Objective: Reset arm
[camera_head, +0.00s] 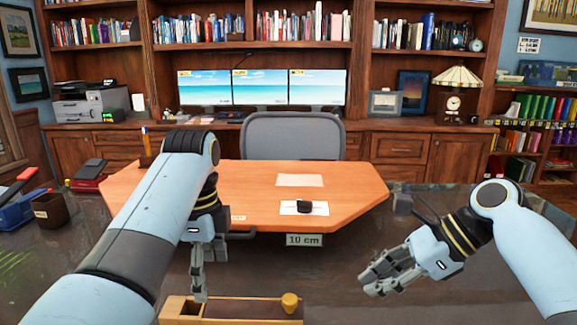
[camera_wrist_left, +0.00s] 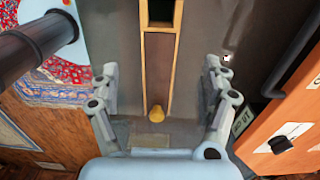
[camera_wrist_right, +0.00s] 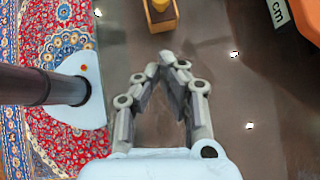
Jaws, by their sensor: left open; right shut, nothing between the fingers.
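My left arm reaches in from the left in the head view. Its gripper (camera_head: 207,275) points down over the left part of a long wooden box, fingers apart. In the left wrist view my left gripper (camera_wrist_left: 160,70) is open and empty, with the box between and beyond its fingers. My right arm comes in from the right, and its gripper (camera_head: 378,282) hangs over the dark glassy surface, right of the box. In the right wrist view my right gripper (camera_wrist_right: 166,60) has its fingertips together with nothing between them.
The narrow wooden box (camera_head: 250,319) has a yellow knob (camera_head: 290,302) at its right end. An orange-topped desk (camera_head: 240,180) with a "10 cm" label (camera_head: 304,240) stands ahead, a grey chair (camera_head: 293,135) behind it. A blue tray (camera_head: 17,212) and brown cup (camera_head: 50,210) are at left.

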